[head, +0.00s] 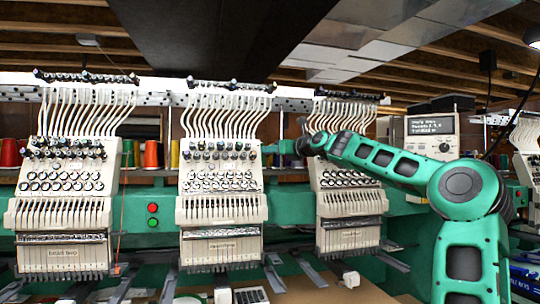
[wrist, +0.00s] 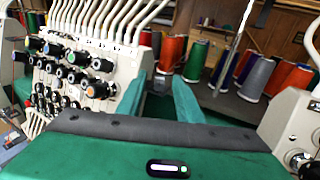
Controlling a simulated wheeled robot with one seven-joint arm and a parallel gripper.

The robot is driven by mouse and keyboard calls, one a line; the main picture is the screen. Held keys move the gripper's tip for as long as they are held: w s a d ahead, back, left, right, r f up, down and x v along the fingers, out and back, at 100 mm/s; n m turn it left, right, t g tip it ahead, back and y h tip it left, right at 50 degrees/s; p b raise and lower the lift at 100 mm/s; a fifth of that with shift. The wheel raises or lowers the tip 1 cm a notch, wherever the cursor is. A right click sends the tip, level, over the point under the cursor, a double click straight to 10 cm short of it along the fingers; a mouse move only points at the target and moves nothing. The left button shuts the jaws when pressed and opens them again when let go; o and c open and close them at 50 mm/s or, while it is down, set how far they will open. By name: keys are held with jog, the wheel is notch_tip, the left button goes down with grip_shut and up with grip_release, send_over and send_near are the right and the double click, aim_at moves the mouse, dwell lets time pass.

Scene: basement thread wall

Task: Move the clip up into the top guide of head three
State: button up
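Head three appears to be the middle cream sewing head (head: 222,180), right of the one labelled head two. Its top guide (head: 230,86) is the dark bar at the upper ends of the white tubes. My gripper (head: 272,148) is beside the right side of this head, at knob height, well below the top guide. In the wrist view my gripper (wrist: 160,86) has its two teal fingers apart, with a small dark patch showing between them. I cannot tell whether that patch is background. I cannot make out the clip for certain. A small orange piece (head: 117,270) hangs on an orange thread near head two.
Head two (head: 66,180) stands left and another head (head: 348,185) stands right, partly behind my arm. Thread cones (wrist: 258,78) stand on a shelf behind. A thin pale rod or thread (wrist: 236,42) slants right of my fingers. A control screen (head: 431,125) is at right.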

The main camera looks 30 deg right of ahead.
jog(key=s+d, duration=0.1)
jog(key=s, duration=0.9)
jog(key=shift+s+d+r, duration=0.15)
jog(key=shift+s, duration=0.05)
dwell(0.4)
